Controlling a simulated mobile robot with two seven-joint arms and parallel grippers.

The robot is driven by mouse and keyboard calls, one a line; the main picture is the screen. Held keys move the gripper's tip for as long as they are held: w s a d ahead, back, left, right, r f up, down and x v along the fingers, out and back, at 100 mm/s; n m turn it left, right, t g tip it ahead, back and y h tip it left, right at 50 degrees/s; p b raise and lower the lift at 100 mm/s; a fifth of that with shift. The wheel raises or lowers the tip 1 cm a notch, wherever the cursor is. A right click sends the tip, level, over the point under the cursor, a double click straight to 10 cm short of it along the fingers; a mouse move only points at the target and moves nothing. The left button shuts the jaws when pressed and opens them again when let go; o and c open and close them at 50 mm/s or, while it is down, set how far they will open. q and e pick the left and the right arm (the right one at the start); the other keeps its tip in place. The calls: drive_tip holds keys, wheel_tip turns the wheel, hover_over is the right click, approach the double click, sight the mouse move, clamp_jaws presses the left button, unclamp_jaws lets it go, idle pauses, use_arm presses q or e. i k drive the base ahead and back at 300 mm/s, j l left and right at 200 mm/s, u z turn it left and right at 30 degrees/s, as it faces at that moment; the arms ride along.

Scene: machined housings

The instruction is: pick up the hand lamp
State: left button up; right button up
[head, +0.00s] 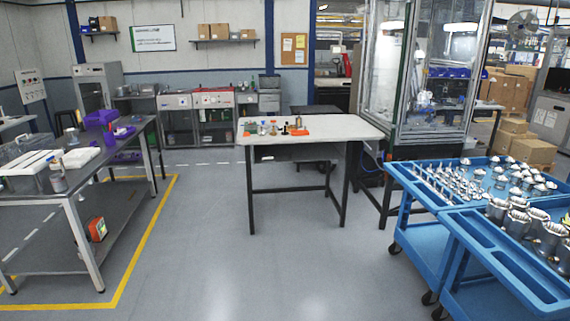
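An orange and dark boxy thing (97,229) with a pale front stands on the lower shelf of the left workbench; it looks like it could be the hand lamp, but it is too small to be sure. On the white-topped table (345,128) in the middle stand several small objects, among them orange flat pieces (299,132) and a small dark upright item (285,129); I cannot tell whether one of these is a lamp. Neither of my grippers shows in the head view.
The left workbench (130,139) holds trays and purple bins, with yellow floor tape (140,252) around it. Blue carts (500,262) with metal parts stand at the right. A glass-walled machine (385,70) stands behind them. The grey floor (215,250) in the middle is clear.

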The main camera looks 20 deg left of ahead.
sight(77, 112)
drive_tip(key=i+j+u, duration=0.5)
drive_tip(key=i+u, duration=0.2)
drive_tip(key=i+j+u, duration=0.1)
drive_tip(key=i+u, duration=0.25)
drive_tip(key=i+l+u, duration=0.2)
drive_tip(key=i, duration=4.7)
drive_tip(key=i+l+u, duration=0.2)
drive_tip(key=i+u, duration=0.3)
drive_tip(key=i, duration=0.2)
drive_tip(key=i+l+u, duration=0.5)
drive_tip(key=i, duration=0.15)
drive_tip(key=i+l+u, duration=0.45)
drive_tip(key=i+l, duration=0.15)
drive_tip(key=k+j+u, duration=0.1)
drive_tip(key=u, duration=1.9)
